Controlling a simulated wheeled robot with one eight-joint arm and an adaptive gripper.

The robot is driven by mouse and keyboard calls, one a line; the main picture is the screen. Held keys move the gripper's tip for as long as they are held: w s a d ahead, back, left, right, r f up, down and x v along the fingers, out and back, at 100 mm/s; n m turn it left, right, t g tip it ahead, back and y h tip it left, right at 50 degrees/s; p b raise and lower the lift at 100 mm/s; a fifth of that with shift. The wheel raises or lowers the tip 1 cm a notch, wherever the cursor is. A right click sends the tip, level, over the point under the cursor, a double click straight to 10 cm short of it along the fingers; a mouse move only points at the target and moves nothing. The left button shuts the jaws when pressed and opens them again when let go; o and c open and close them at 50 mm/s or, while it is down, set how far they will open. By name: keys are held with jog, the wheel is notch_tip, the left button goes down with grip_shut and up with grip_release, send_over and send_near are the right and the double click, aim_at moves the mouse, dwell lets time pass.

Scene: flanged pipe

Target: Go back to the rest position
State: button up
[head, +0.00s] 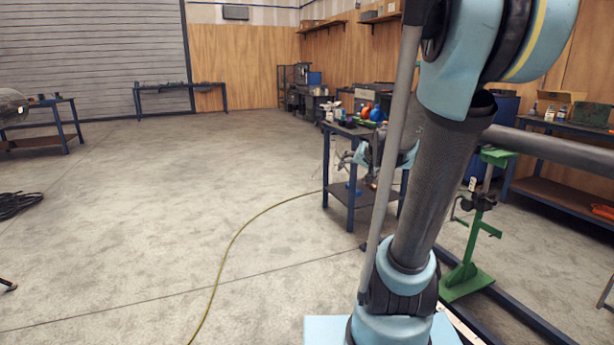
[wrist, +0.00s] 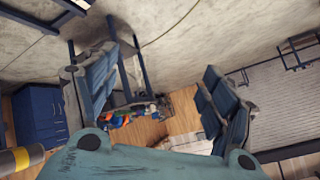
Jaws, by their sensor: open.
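My gripper (wrist: 158,78) is open in the wrist view, with its two dark padded fingers wide apart. Nothing is held between them. In the head view my gripper (head: 352,160) is partly hidden behind my own arm, in front of a small blue-framed work table (head: 350,190). I cannot tell from this view how far it is from the table. A long grey pipe (head: 560,150) runs level at the right, and its left end is hidden behind my arm.
A green pipe stand (head: 468,275) is on the floor to the right. Bottles and coloured items (head: 372,113) stand on the work table. A yellow-green hose (head: 238,235) crosses the open concrete floor. A blue cabinet (wrist: 40,115) shows in the wrist view. The floor at left is mostly clear.

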jog(key=s+f+n+g+h, duration=0.1)
jog(key=s+f, duration=0.3)
jog(key=s, duration=0.6)
jog(key=s+d+f+n+g+h, duration=0.1)
jog(key=s+f+g, duration=0.3)
jog(key=s, duration=0.6)
jog(key=s+f+n+g, duration=0.1)
jog(key=s+f, duration=0.3)
jog(key=s, duration=0.6)
jog(key=shift+d+f+n+g+h, duration=0.35)
jog(key=shift+d+n+g+h, duration=0.05)
jog(key=shift+g, duration=0.3)
jog(key=shift+w, duration=0.1)
jog(key=shift+w+f, duration=0.2)
jog(key=shift+w, duration=0.15)
